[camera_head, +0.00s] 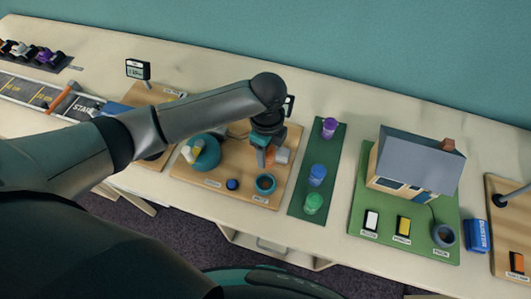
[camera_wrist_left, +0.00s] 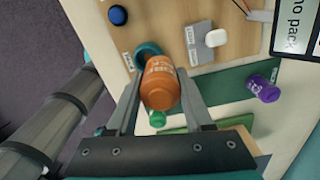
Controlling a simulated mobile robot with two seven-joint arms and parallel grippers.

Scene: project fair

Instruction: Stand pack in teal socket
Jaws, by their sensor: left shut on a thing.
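My left gripper (camera_head: 265,145) hangs over the wooden board, above and just behind the teal socket (camera_head: 264,184). It is shut on the orange pack (camera_head: 270,157), which is mostly hidden behind the fingers in the head view. In the left wrist view, the pack (camera_wrist_left: 160,88) is a lettered orange cylinder with a green end towards the camera, between the two fingers (camera_wrist_left: 160,103). The teal socket (camera_wrist_left: 148,50) shows just past the pack's far end, partly covered by it. I cannot tell whether they touch. My right gripper is not in view.
On the board are a blue button (camera_head: 232,184), a teal round thing (camera_head: 206,153) and a grey block (camera_wrist_left: 205,52) close beside the pack. A green strip (camera_head: 300,203) with purple, blue and green items lies to the right, then a model house (camera_head: 415,165).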

